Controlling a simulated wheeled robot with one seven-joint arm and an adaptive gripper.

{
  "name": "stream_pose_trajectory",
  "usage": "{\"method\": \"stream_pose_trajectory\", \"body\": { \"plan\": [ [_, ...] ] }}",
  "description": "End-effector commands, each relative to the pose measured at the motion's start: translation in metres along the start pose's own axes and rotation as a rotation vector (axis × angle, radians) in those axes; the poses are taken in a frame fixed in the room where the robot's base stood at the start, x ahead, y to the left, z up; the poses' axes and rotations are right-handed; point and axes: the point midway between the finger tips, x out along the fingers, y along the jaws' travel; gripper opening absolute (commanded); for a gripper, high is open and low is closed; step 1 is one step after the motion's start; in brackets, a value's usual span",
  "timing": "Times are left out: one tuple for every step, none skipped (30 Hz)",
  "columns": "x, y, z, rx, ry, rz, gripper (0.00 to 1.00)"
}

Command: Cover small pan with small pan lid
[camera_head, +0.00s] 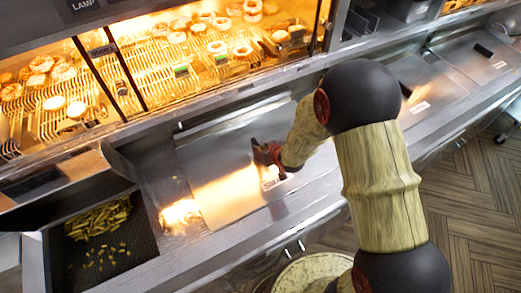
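A flat steel lid (215,170) with a pale label (271,184) lies over the counter in the middle of the view. The visible start of the label seems to read "SM", so I take it as the small pan lid. My gripper (264,154) is over the lid's right part, where the lid's handle seems to be. My wrist and the small size hide whether the fingers hold the handle. I cannot make out the small pan; the lid or my arm may hide it.
A dark basket (140,238) with fries stands at the left. A lit warming rack (165,70) with several food pieces runs along the back. More steel lids lie at the right, one with a black handle (483,50). The counter's front edge borders a wooden floor (470,185).

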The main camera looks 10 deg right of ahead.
Motion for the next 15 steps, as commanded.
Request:
{"method": "stream_pose_trajectory", "body": {
  "plan": [
    [0.0014, 0.0, 0.0007, 0.0, 0.002, 0.0, 0.0],
    [0.0018, 0.0, 0.0011, 0.0, 0.001, 0.0, 0.0],
    [0.0022, 0.0, 0.0018, 0.0, 0.001, 0.0, 0.0],
    [0.0024, 0.0, 0.0022, 0.0, 0.0, 0.0, 0.0],
    [0.0026, -0.0001, 0.0026, 0.0, 0.0, 0.0, 0.0],
    [0.0027, -0.0001, 0.0031, 0.0, -0.001, 0.0, 0.0],
    [0.0027, -0.0002, 0.0034, 0.0, -0.002, 0.0, 0.0],
    [0.0027, -0.0002, 0.0037, 0.0, -0.002, 0.0, 0.0],
    [0.0027, -0.0003, 0.0041, 0.001, -0.003, -0.001, 0.0],
    [0.0028, -0.0003, 0.0045, 0.001, -0.004, -0.001, 0.0],
    [0.0028, -0.0004, 0.0048, 0.001, -0.004, -0.001, 0.0],
    [0.0029, -0.0004, 0.0053, 0.001, -0.005, -0.001, 0.0],
    [0.0029, -0.0005, 0.0056, 0.001, -0.006, -0.001, 0.15],
    [0.0029, -0.0005, 0.0059, 0.001, -0.006, -0.001, 0.16],
    [0.0029, -0.0005, 0.006, 0.001, -0.006, -0.001, 0.19]
  ]
}}
